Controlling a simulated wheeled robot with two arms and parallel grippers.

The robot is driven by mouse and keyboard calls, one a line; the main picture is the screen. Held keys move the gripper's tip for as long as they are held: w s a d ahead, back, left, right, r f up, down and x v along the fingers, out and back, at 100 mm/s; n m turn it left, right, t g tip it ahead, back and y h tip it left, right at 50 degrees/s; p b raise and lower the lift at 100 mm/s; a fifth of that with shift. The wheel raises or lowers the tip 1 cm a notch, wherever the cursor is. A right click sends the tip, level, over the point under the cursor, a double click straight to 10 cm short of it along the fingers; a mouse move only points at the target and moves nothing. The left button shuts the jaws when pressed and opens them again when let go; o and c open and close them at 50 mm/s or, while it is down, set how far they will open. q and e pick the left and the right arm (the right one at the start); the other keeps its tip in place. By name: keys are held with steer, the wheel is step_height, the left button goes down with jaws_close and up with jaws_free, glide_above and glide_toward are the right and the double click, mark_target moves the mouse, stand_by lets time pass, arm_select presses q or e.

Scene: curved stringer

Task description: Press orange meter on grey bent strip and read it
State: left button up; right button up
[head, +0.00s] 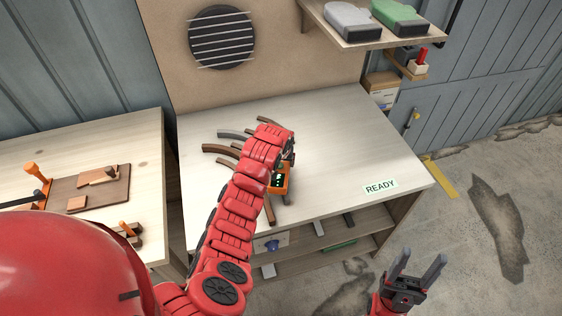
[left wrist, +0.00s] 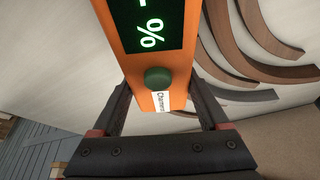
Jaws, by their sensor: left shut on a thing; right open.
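The orange meter (head: 280,181) is in my left gripper (head: 287,158), above the pale bench near the curved strips. The grey bent strip (head: 234,135) lies at the back of the group, partly hidden by my left arm. Brown curved strips (head: 219,149) lie beside it. I cannot tell whether the meter touches anything. My right gripper (head: 416,264) is open and empty over the floor.
A READY label (head: 380,187) lies at the bench's front right; the bench (head: 350,140) around it is clear. A side table (head: 120,140) with wooden blocks stands left. A shelf (head: 350,40) with grey and green items hangs above.

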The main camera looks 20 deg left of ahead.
arm_select(q)
steer(key=shift+f+b, duration=0.4)
steer(key=shift+f, duration=0.1)
stand_by(1.6)
steer(key=shift+r+p, duration=0.45)
steer(key=shift+r, duration=0.7)
steer(key=shift+r+p, duration=0.55)
steer(key=shift+r, duration=1.8)
